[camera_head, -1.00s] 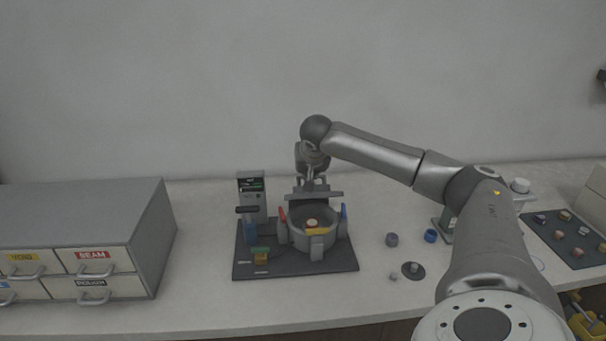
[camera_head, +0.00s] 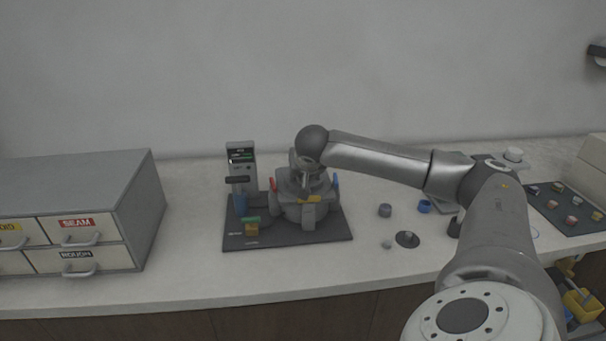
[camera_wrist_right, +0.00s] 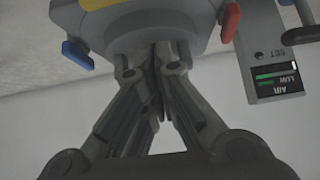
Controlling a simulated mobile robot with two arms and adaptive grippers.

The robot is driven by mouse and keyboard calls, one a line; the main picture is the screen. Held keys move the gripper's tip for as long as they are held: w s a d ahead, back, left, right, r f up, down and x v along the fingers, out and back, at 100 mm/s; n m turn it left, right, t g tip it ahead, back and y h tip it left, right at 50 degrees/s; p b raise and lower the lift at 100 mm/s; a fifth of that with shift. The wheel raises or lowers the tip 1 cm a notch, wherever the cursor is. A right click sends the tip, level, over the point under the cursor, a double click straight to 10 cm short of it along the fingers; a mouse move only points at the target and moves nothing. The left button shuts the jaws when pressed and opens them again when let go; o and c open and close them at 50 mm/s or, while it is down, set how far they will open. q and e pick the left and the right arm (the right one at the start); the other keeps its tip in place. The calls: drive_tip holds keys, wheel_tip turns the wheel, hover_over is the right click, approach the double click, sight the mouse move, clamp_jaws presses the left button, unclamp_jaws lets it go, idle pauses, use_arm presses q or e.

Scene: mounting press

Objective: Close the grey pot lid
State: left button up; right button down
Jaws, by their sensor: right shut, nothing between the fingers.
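The grey pot (camera_head: 290,213) stands on a dark base plate, with red, blue and yellow clamp pieces around it. Its grey lid (camera_head: 286,186) lies over the mouth, and the inside of the pot no longer shows. Whether the lid is fully seated I cannot tell. My right gripper (camera_head: 303,186) is above the lid, pointing down, partly hidden by my arm. In the right wrist view the fingers (camera_wrist_right: 160,52) are shut and empty, with their tips at the grey pot and lid. My left gripper is in neither view.
A control box (camera_head: 241,158) with a display stands left of the pot on the dark base plate (camera_head: 330,229). A grey drawer cabinet (camera_head: 138,200) is at the left. Small rings, including a blue one (camera_head: 424,206), and a tray (camera_head: 577,228) of small parts lie at the right.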

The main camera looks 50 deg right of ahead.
idle(0.4)
wheel_tip(320, 180, up, 4)
drive_tip(key=p, duration=0.3)
drive_tip(key=shift+d, duration=0.1)
drive_tip(key=s+a+f+b, duration=0.3)
drive_tip(key=s+a+b, duration=0.1)
drive_tip(key=s+a, duration=0.2)
drive_tip(key=shift+s+f, duration=0.15)
drive_tip(key=shift+s, duration=0.5)
